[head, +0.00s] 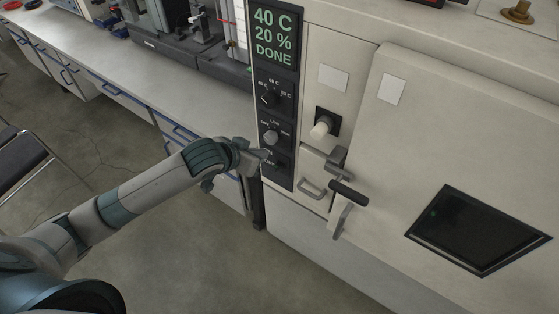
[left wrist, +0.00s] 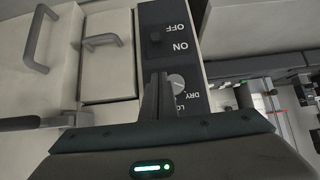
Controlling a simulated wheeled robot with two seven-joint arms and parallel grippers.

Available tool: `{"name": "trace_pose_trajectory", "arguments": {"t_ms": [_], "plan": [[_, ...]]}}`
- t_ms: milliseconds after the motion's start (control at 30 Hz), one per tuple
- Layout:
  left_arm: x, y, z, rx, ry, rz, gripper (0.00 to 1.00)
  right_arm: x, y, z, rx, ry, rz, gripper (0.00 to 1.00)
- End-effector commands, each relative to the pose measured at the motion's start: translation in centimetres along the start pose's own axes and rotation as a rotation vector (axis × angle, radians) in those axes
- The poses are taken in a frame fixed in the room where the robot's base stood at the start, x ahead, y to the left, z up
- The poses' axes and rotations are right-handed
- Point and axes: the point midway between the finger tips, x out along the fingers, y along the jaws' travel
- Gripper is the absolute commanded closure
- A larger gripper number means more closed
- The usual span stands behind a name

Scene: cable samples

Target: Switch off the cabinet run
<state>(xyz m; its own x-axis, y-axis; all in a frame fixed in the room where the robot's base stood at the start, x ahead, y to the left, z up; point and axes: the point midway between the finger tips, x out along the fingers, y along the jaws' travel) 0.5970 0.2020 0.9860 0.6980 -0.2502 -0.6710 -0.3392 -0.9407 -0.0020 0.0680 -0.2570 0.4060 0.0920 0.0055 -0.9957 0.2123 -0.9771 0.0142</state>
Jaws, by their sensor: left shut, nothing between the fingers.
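The cabinet (head: 310,75) stands at the right, with a dark control panel (head: 285,176) on its left front. The panel's display reads 40 C, 20 %, DONE. In the left wrist view, a small dark switch (left wrist: 155,38) sits beside the labels OFF and ON; I cannot tell which way it is set. A round grey knob (left wrist: 176,82) lies nearer my gripper. My left gripper (head: 260,155) is shut and empty in front of the lower panel, partly covering the switch area in the head view. Its fingers (left wrist: 157,97) point toward the switch, apparently short of it. My right gripper is not in view.
An upper black dial (head: 269,98) is on the panel. The cabinet door (head: 400,140) has a window and a protruding handle (head: 347,200); a latch and a drawer handle are close to my gripper's right. A bench (head: 110,55) with equipment stands at the left.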

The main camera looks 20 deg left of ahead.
Motion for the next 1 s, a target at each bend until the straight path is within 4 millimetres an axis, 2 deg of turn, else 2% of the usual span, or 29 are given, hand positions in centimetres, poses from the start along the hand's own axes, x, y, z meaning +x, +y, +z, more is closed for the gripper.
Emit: {"name": "trace_pose_trajectory", "arguments": {"t_ms": [567,767,1000], "plan": [[0.2,0.1,-0.2,0.001,0.0,0.001,1.0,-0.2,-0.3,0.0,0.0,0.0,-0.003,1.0],[1.8,0.2,-0.2,0.0,-0.001,0.002,1.0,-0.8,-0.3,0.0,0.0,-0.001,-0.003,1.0],[5.0,0.1,-0.3,0.001,0.0,0.001,1.0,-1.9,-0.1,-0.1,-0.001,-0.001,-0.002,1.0]]}}
